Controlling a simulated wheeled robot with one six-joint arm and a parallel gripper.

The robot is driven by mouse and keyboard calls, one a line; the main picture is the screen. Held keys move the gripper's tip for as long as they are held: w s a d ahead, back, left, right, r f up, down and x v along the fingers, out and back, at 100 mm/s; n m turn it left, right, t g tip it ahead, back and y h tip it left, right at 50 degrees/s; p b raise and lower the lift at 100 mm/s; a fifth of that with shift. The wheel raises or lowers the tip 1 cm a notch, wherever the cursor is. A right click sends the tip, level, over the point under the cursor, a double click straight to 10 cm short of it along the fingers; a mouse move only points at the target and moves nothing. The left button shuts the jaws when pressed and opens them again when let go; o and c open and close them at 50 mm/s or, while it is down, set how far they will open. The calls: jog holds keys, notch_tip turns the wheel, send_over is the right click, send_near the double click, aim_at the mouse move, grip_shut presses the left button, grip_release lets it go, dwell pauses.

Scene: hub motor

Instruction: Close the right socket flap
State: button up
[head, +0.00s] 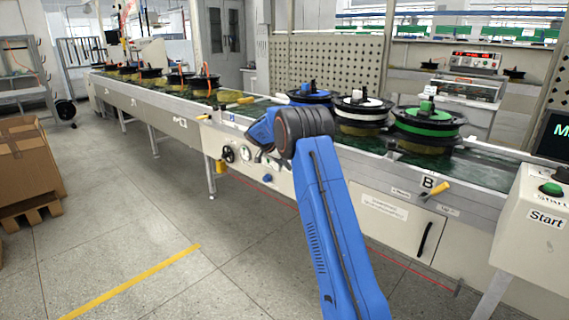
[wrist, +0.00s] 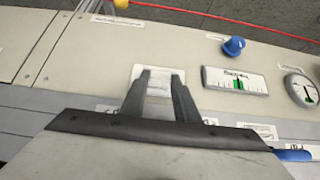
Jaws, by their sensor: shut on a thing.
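In the wrist view my gripper (wrist: 159,76) is at the pale front panel of the conveyor, its two dark fingers shut on a whitish socket flap (wrist: 158,92). The flap is seen between the fingers, with a pale plate edge showing around the fingertips. How far the flap stands open cannot be told. In the head view the gripper and the flap are hidden behind my blue arm, which reaches to the panel. Only one flap is seen, so I cannot tell left from right.
A blue knob (wrist: 234,46), a meter with a green mark (wrist: 236,81) and a round gauge (wrist: 301,89) sit beside the flap. Hub motors with blue (head: 309,93), white (head: 361,103) and green (head: 428,122) tops stand on the conveyor. Open floor lies at left.

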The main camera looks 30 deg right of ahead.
jog(key=h, duration=0.1)
jog(key=f+h, duration=0.1)
jog(key=f+t, duration=0.1)
jog(key=shift+s+a+f+h, duration=0.15)
jog(key=shift+a+h, duration=0.1)
jog(key=shift+h, duration=0.15)
notch_tip(320, 180, down, 6)
jog(key=w+d+t+h, duration=0.1)
jog(key=d+t+h, duration=0.2)
jog(key=h, duration=0.7)
jog(key=shift+t, duration=0.4)
jog(key=shift+w, duration=0.1)
jog(key=o, duration=1)
jog(key=shift+o, duration=0.2)
jog(key=shift+a, duration=0.1)
